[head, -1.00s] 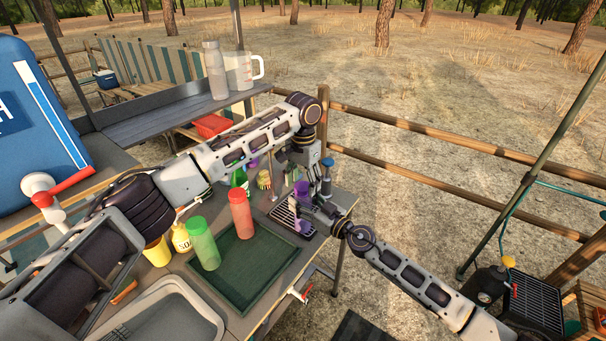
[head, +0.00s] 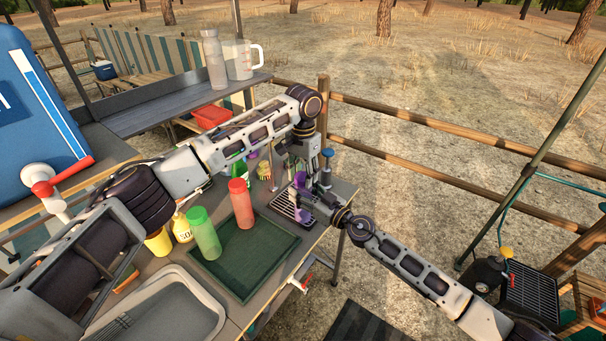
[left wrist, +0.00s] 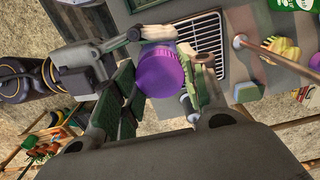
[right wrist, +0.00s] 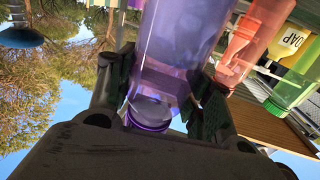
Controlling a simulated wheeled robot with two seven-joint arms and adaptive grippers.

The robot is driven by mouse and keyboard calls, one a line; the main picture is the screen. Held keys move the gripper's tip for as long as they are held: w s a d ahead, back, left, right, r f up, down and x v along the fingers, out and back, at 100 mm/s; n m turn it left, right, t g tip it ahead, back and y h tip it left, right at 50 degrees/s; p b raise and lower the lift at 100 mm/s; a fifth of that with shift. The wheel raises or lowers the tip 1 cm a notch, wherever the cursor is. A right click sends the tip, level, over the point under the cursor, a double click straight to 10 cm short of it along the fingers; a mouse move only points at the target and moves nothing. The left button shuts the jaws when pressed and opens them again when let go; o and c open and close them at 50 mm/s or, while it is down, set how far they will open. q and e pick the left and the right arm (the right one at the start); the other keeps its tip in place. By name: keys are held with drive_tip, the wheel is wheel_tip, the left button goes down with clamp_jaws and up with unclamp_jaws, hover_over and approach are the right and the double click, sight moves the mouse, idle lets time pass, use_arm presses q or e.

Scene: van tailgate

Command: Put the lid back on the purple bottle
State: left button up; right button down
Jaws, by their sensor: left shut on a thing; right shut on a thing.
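The purple lid (left wrist: 160,72) is between the fingers of my left gripper (left wrist: 158,98), which is shut on it. In the head view my left gripper (head: 301,172) points down over the far right end of the counter. The translucent purple bottle (right wrist: 180,40) is between the fingers of my right gripper (right wrist: 162,98), which is shut on it. In the head view the bottle (head: 303,203) is right below the left gripper, and my right gripper (head: 322,206) reaches it from the right. A purple ring shows at the bottle's end in the right wrist view. I cannot tell whether lid and bottle touch.
A drain grate (head: 283,203) lies under the grippers. A red bottle (head: 241,204), a green bottle (head: 204,234) and a yellow soap bottle (head: 182,228) stand near the green mat (head: 258,262). A blue-topped tap (head: 327,165) stands close to the grippers.

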use_arm(q)
drive_tip(key=shift+m, duration=0.9)
drive_tip(key=o, duration=1.2)
drive_tip(key=shift+r, duration=0.15)
wheel_tip(320, 180, up, 12)
use_arm(e)
drive_tip(key=c, duration=0.5)
unclamp_jaws()
drive_tip(key=shift+c, duration=0.2)
use_arm(q)
drive_tip(key=shift+f, duration=0.2)
